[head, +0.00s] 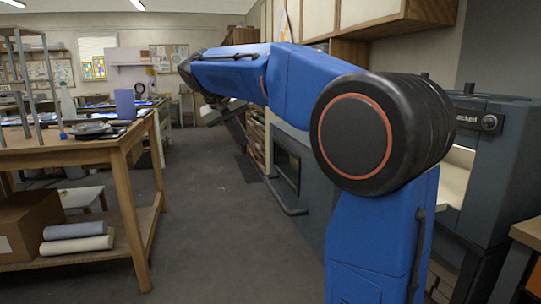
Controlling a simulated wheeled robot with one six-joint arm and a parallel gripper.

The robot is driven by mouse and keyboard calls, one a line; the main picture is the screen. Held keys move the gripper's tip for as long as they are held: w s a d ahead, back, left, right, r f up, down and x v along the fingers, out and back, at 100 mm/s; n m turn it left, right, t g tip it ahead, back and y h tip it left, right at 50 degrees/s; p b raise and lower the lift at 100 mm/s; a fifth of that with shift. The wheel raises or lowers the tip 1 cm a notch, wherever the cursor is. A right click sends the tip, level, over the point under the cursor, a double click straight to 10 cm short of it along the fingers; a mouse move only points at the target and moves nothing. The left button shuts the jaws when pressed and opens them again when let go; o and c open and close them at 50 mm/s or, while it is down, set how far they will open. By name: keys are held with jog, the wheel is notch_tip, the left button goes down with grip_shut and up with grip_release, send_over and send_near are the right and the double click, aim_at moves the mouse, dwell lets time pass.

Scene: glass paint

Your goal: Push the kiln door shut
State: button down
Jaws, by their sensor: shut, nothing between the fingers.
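The kiln (490,165) is the dark grey cabinet at the right, with a knob on its upper front and a pale opening below it. A grey panel with a dark window (287,168) and a long bar handle (286,198) stands out to the left behind my arm; it looks like the kiln door, swung open. My arm hides where the panel meets the kiln. My gripper (212,102) is small and dark at the far end of my arm, pointing down, shut and empty. It is beyond and left of the door, with no contact visible.
A wooden workbench (70,155) with tools and a purple container (125,104) stands at the left. A box (35,222) and rolls lie on its lower shelf. Shelves line the right wall beyond the door. The grey floor (205,230) between is clear.

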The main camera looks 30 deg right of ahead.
send_near(272, 163)
notch_tip(272, 163, down, 4)
jog(key=w, duration=0.2)
jog(key=shift+s+d+r, duration=0.1)
jog(key=shift+s+d, duration=0.1)
jog(key=shift+d, duration=0.4)
jog(key=shift+s+d+r, duration=0.1)
jog(key=shift+s+d, duration=0.05)
jog(key=shift+d, duration=0.4)
jog(key=s+d, duration=0.3)
jog(key=d, duration=1)
jog(key=s+d, duration=0.4)
jog(key=d, duration=0.9)
jog(key=s+d, duration=0.4)
jog(key=d, duration=0.9)
jog(key=shift+s+d+f, duration=0.1)
jog(key=shift+s+d, duration=0.3)
jog(key=shift+d, duration=0.4)
